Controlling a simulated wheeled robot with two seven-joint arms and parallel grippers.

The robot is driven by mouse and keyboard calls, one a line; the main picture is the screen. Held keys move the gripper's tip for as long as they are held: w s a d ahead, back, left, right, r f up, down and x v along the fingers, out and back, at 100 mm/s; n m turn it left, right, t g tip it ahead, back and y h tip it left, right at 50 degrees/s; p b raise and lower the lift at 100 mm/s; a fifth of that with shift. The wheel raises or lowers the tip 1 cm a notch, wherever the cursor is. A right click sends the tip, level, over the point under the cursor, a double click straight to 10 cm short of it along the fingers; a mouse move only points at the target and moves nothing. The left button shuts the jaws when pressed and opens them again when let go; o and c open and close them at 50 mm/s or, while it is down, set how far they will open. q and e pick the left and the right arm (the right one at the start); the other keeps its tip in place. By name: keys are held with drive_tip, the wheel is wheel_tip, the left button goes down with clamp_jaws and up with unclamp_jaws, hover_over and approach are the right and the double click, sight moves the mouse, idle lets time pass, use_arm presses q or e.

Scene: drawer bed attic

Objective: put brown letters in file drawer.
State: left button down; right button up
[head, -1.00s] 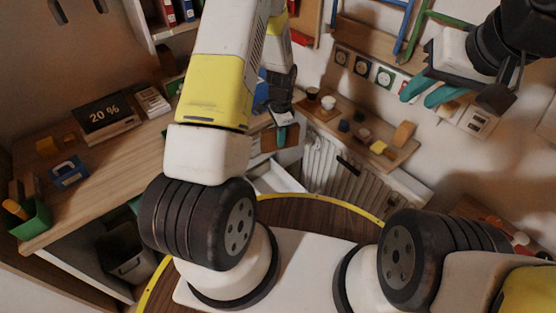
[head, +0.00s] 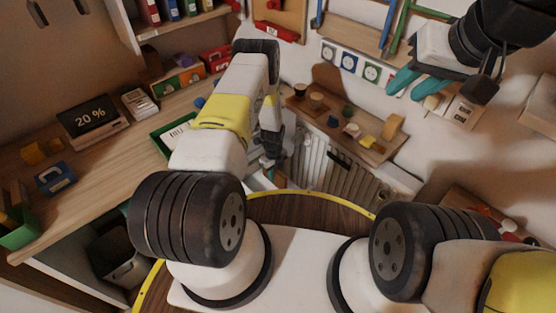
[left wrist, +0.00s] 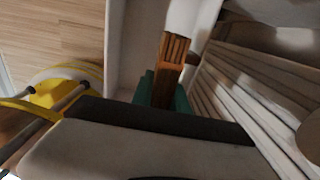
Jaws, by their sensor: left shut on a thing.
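The brown letters (left wrist: 172,58) are a narrow upright stack in the left wrist view, held between the teal fingers of my left gripper (left wrist: 162,88). A white drawer (left wrist: 122,45), apparently the open file drawer, lies right around or beside them. I cannot tell how deep the letters are in it. In the head view, my left gripper (head: 268,163) points down at the drawer (head: 256,182), beside the desk's end. The letters are hidden there behind my arm. My right gripper (head: 410,90) is open and empty, up at the right by the wall.
The wooden desk (head: 95,155) at the left bears a "20 %" sign (head: 92,118) and a green tray (head: 172,135). A white radiator (head: 325,165) stands just right of the drawer, under a wooden shelf (head: 345,135) with small cups. A bin (head: 122,262) is under the desk.

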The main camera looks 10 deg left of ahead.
use_arm(q)
wheel_tip(320, 180, down, 10)
drive_tip(key=shift+r, duration=0.25)
drive_tip(key=shift+f, duration=0.1)
drive_tip(key=c, duration=1.3)
unclamp_jaws()
